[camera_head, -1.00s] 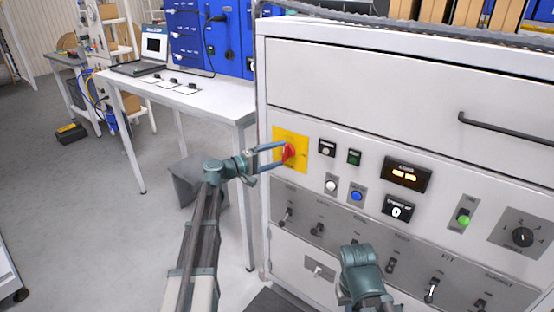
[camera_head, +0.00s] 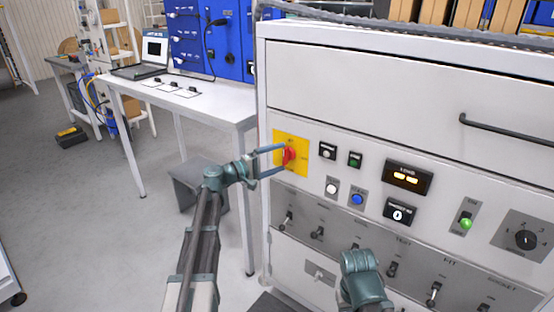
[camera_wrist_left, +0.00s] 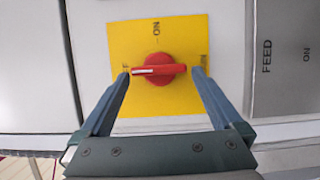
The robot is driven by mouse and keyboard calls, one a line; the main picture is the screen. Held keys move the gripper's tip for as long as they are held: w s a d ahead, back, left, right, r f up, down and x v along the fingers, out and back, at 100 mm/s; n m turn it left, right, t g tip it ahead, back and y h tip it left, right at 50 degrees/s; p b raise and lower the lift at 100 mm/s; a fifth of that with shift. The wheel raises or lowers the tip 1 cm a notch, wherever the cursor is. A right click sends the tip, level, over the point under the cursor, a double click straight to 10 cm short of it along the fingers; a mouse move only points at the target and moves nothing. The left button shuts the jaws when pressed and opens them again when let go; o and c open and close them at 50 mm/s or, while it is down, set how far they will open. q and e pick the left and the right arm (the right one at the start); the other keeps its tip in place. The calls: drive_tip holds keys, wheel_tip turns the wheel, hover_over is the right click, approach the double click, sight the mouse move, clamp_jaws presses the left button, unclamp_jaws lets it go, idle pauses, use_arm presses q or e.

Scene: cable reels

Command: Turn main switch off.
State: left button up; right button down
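The main switch is a red rotary knob (camera_head: 289,156) on a yellow plate (camera_head: 300,170) at the cabinet's left edge. In the left wrist view the knob (camera_wrist_left: 170,69) lies horizontal, its white line reaching toward the left label, which a fingertip partly hides. The ON label (camera_wrist_left: 155,30) is at the plate's top there, a quarter turn from the line. In the head view the knob stands about upright. My left gripper (camera_head: 283,159) is open, with one finger near each end of the knob; contact is unclear. My right gripper (camera_head: 362,262) is low before the cabinet, its fingers not discernible.
The cabinet panel holds white (camera_head: 332,188) and blue (camera_head: 357,198) buttons, a green button (camera_head: 466,223), several toggle switches and a rotary selector (camera_head: 526,239). A white table (camera_head: 215,106) with a laptop (camera_head: 150,52) stands left.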

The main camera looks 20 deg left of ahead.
use_arm(q)
drive_tip(key=v, duration=1.4)
drive_tip(key=s+d+f+m+g+y+p, duration=0.1)
drive_tip(key=s+d+f+m+g+p, duration=0.2)
drive_tip(key=d, duration=0.5)
drive_tip(key=s+d+f+m+g+y, duration=0.15)
drive_tip(key=s+d+f+g, duration=0.25)
drive_tip(key=d, duration=0.5)
drive_tip(key=s+d+f+m+g+y+p, duration=0.1)
drive_tip(key=s+d+f+m+g+p, duration=0.2)
drive_tip(key=d, duration=0.5)
drive_tip(key=s+d+f+m+g+y+p, duration=0.1)
drive_tip(key=s+m+y, duration=0.2)
drive_tip(key=s+y, duration=0.2)
drive_tip(key=s+d+f+m+g+y+p, duration=0.1)
drive_tip(key=s+y, duration=0.4)
drive_tip(key=s, duration=0.6)
drive_tip(key=shift+d+f+m+g+p, duration=0.45)
drive_tip(key=shift+m+g+p, duration=0.2)
drive_tip(key=shift+m, duration=0.3)
